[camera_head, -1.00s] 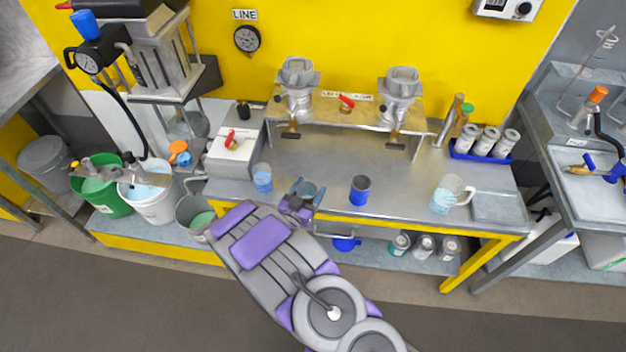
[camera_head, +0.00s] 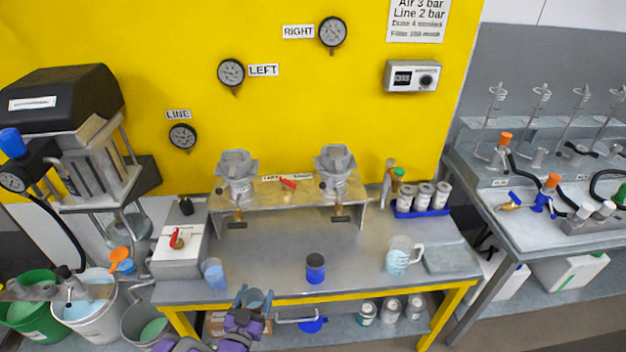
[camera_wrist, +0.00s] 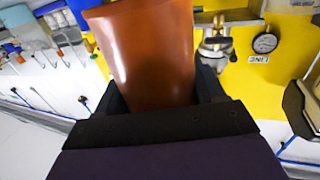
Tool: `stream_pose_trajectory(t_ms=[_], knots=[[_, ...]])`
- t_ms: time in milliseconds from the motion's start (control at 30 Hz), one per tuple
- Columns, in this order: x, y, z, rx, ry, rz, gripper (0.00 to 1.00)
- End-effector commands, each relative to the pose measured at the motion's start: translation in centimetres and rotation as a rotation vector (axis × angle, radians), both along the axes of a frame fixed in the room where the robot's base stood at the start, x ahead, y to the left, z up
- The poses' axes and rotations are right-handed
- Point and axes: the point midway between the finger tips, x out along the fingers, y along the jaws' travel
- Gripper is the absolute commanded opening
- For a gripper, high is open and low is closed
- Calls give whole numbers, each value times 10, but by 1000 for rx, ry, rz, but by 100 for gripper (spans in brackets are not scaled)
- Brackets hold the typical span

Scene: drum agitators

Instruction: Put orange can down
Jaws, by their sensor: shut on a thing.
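The orange can (camera_wrist: 150,50) fills the upper middle of the wrist view, with my gripper (camera_wrist: 155,95) shut on it, a dark jaw on each side. The wrist picture is upside down, as the LINE sign shows. In the head view my gripper (camera_head: 252,302) is at the front edge of the steel bench (camera_head: 365,280), between a light blue cup and a dark blue cup. The can's orange side is hard to make out there, and its base is hidden. I cannot tell whether it touches anything.
The light blue cup (camera_head: 213,273) stands left, the dark blue cup (camera_head: 315,267) in the middle and a clear jug (camera_head: 400,255) to the right. Two agitators (camera_head: 237,180) stand at the back. A white box (camera_head: 180,247) with a red lever is at the left. Bench between them is bare.

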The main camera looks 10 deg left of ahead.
Motion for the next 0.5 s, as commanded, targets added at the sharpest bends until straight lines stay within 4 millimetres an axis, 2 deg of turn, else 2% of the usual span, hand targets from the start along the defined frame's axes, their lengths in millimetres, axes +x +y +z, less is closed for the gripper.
stream_pose_trajectory(t_ms=[167,500], knots=[[27,-2,12,3,-1,1,36],[121,-25,67,2,-5,32,36]])
